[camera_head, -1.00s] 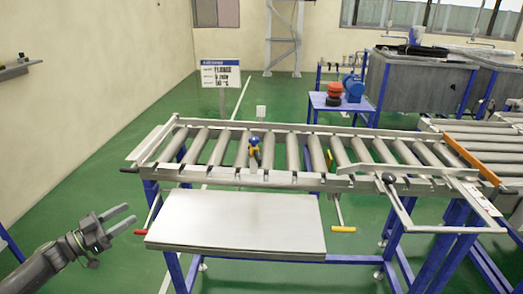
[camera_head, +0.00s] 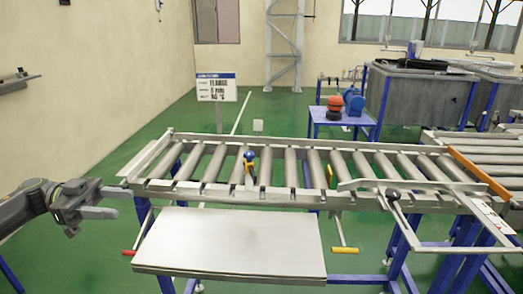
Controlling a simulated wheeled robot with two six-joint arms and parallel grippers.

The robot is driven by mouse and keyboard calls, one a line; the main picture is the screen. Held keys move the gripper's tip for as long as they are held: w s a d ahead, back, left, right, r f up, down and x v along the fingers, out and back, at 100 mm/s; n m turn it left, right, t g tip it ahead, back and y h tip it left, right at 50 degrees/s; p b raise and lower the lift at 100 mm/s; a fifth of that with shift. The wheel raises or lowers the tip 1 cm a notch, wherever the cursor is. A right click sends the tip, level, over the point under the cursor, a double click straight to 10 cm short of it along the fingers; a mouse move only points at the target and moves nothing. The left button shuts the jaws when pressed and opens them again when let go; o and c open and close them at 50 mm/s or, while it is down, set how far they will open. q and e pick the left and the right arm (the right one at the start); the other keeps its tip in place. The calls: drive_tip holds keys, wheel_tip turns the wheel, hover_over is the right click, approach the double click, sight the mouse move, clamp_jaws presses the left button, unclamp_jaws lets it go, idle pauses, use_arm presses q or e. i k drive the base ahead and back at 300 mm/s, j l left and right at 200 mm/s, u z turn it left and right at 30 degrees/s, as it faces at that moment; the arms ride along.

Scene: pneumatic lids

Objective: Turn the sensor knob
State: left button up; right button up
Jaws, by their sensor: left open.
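A small device with a blue top and yellow body (camera_head: 250,166) stands on the roller conveyor (camera_head: 300,205), left of its middle. A black round knob (camera_head: 393,194) sits on the metal frame at the conveyor's right. I cannot tell for sure which one is the sensor knob. My left gripper (camera_head: 121,202) is open and empty, its fingers pointing right, beside the conveyor's left end. It is well left of both the device and the black knob. My right gripper is not in view.
A flat pale panel (camera_head: 230,240) lies in front of the conveyor. A red handle (camera_head: 129,253) and a yellow handle (camera_head: 345,250) stick out beside it. A blue table (camera_head: 340,118) with red and blue items stands behind. Green floor is open at left.

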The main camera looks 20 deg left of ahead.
sight(248, 155)
drive_tip(key=i+l, duration=0.1)
drive_tip(key=i, duration=0.35)
drive_tip(key=i+l, duration=0.1)
drive_tip(key=i, duration=0.3)
